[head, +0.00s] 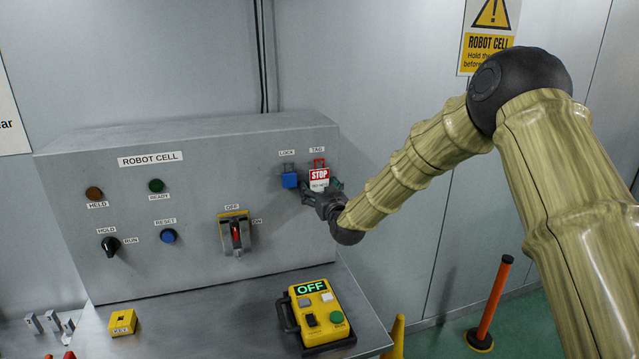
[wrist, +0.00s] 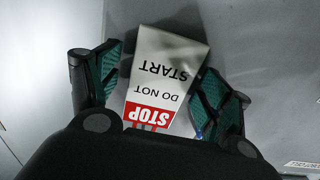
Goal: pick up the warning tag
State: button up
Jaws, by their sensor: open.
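The warning tag (head: 319,179) is a white card with a red STOP band, hanging at the TAG label on the right of the grey panel. In the wrist view the tag (wrist: 165,75) appears upside down and reads STOP, DO NOT START. My gripper (head: 326,190) is at the tag. In the wrist view my gripper (wrist: 160,85) is open, with one green-padded finger on each side of the tag. The right finger is very close to the tag's edge; whether it touches I cannot tell. The tag's red end is partly hidden by the gripper body.
A blue padlock (head: 289,180) hangs just left of the tag. The red-handled switch (head: 236,235) is further left. A yellow pendant (head: 320,314) reading OFF lies on the grey ledge below. An orange post (head: 493,300) stands on the floor at right.

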jog(key=c, duration=1)
jog(key=shift+o, duration=0.2)
jog(key=shift+r, duration=0.7)
jog(key=b+v, duration=0.3)
jog(key=v, duration=1.5)
